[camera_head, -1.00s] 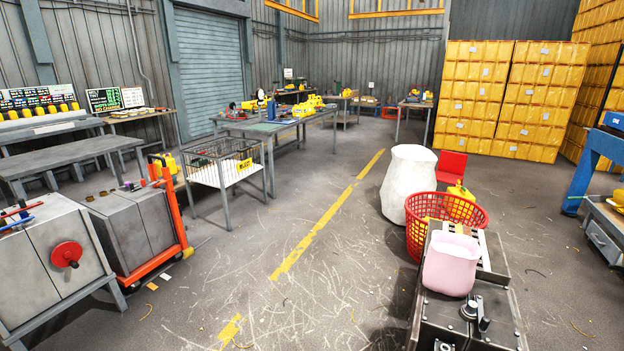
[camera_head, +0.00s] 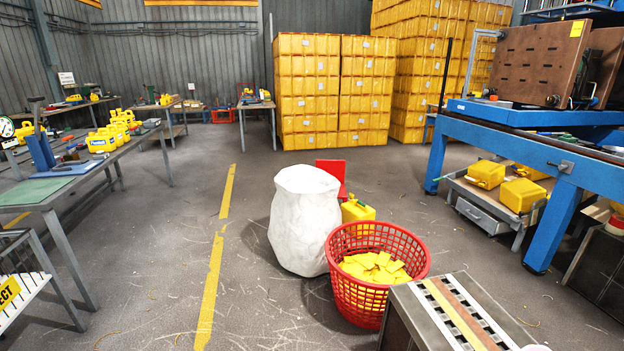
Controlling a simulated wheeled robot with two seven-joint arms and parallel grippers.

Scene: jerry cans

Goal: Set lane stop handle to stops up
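I cannot make out with certainty a lane stop handle in the head view. A small grey fitting (camera_head: 562,166) sits on the front beam of the blue bench frame (camera_head: 500,130) at the right. I cannot tell whether it is the handle or how it is set. A grey metal unit (camera_head: 408,314) with a striped top stands at the bottom right, partly cut off by the frame edge; no handle shows on its visible part.
A red basket (camera_head: 350,292) of yellow pieces and a white sack (camera_head: 303,222) stand left of the grey unit. Yellow jerry cans (camera_head: 521,195) sit on a low trolley under the blue bench. A workbench (camera_head: 40,190) is at left. Floor along the yellow line is clear.

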